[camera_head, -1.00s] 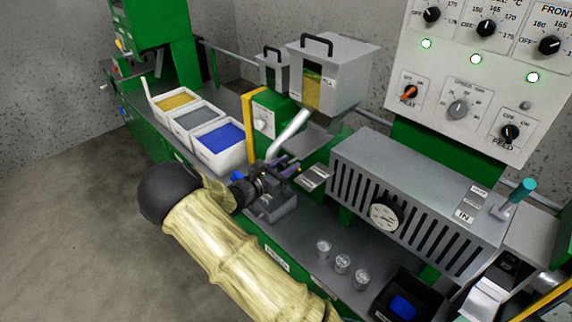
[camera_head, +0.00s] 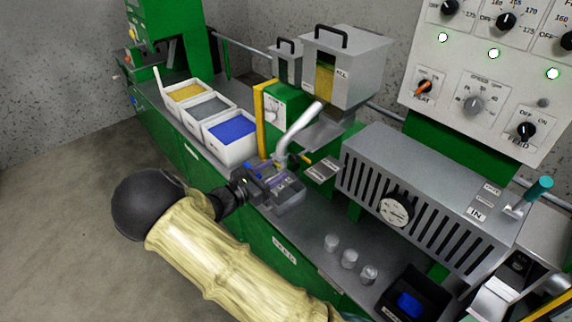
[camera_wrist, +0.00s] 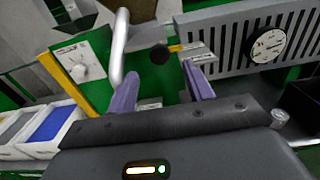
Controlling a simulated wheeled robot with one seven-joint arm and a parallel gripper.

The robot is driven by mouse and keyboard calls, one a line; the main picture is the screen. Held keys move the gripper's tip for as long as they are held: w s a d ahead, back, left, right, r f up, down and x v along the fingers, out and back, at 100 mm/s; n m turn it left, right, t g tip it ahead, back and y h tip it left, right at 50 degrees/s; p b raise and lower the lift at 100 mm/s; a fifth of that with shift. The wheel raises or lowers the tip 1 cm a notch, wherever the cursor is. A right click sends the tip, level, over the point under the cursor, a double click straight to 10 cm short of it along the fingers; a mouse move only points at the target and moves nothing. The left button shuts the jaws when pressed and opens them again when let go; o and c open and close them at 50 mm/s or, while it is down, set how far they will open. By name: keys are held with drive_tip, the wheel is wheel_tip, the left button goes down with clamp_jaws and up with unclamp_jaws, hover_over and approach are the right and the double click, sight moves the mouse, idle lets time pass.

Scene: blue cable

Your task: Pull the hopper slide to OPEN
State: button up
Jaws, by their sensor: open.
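The hopper (camera_head: 345,75) is a grey box with a black handle and a yellow-filled window, above the bench. A bent silver tube (camera_head: 298,132) comes down below it and also shows in the wrist view (camera_wrist: 119,45). A black round knob (camera_wrist: 160,54) on a short yellowish rod, seemingly the slide's handle, shows in the wrist view beside a small label plate (camera_wrist: 196,54). My gripper (camera_head: 277,172) is over the bench, near the tube's lower end. In the wrist view its purple fingers (camera_wrist: 160,80) are apart and empty, with the knob beyond them, apparently untouched. The slide itself is not clearly visible.
White bins of yellow, grey and blue pellets (camera_head: 252,152) stand to the left. The slotted grey barrel housing (camera_head: 425,200) is to the right.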

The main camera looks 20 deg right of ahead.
drive_tip(key=v, duration=0.8)
drive_tip(key=shift+b, duration=0.3)
drive_tip(key=s+d+m+g+y+p, duration=0.4)
drive_tip(key=s+d+m+g+y, duration=0.3)
drive_tip(key=s+d+m+g, duration=0.3)
drive_tip(key=s+r+m+t+y+p, duration=0.4)
drive_tip(key=s+r+m+y, duration=0.5)
drive_tip(key=m, duration=0.4)
drive_tip(key=shift+a+r, duration=0.2)
drive_tip(key=shift+r, duration=0.05)
idle(0.4)
